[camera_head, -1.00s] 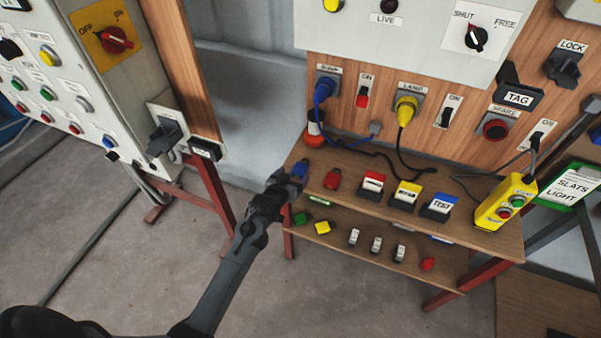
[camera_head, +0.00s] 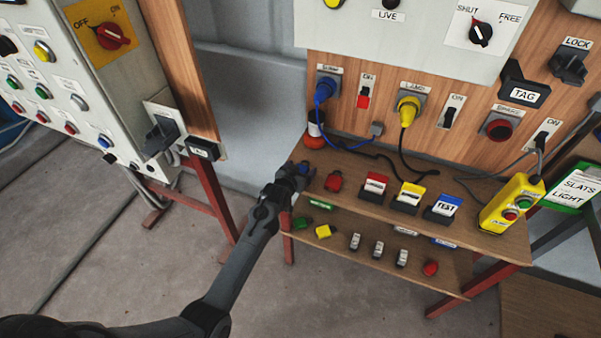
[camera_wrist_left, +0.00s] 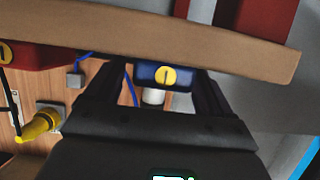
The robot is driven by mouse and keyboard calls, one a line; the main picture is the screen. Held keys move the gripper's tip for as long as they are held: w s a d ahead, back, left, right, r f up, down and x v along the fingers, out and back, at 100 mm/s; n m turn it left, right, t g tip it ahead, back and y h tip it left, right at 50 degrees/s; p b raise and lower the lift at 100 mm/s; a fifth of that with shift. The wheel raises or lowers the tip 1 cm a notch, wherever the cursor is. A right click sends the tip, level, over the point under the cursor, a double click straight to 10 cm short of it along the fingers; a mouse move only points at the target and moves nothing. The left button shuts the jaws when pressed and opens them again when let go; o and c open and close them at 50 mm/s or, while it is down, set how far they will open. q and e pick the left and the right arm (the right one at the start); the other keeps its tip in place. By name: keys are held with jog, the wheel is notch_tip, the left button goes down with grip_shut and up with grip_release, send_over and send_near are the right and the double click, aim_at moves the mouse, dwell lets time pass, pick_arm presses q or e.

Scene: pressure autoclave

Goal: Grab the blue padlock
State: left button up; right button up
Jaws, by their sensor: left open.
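The blue padlock (camera_wrist_left: 165,75) stands at the left end of the upper wooden shelf. In the left wrist view its keyhole face with a yellow disc shows between my two dark fingers. In the head view my left gripper (camera_head: 296,171) covers nearly all of it, and only a bit of blue shows. My left gripper is open, with one finger on each side of the padlock. I cannot tell whether the fingers touch it. My right gripper is not in view.
A red padlock (camera_head: 334,181) stands just right of the gripper. Red, yellow and blue tag blocks, including the yellow one (camera_head: 408,196), follow along the shelf. A yellow pendant (camera_head: 511,204) is at the right end.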

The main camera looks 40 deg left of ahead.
pick_arm(q)
jog(key=c, duration=1.1)
jog(key=shift+r, duration=0.15)
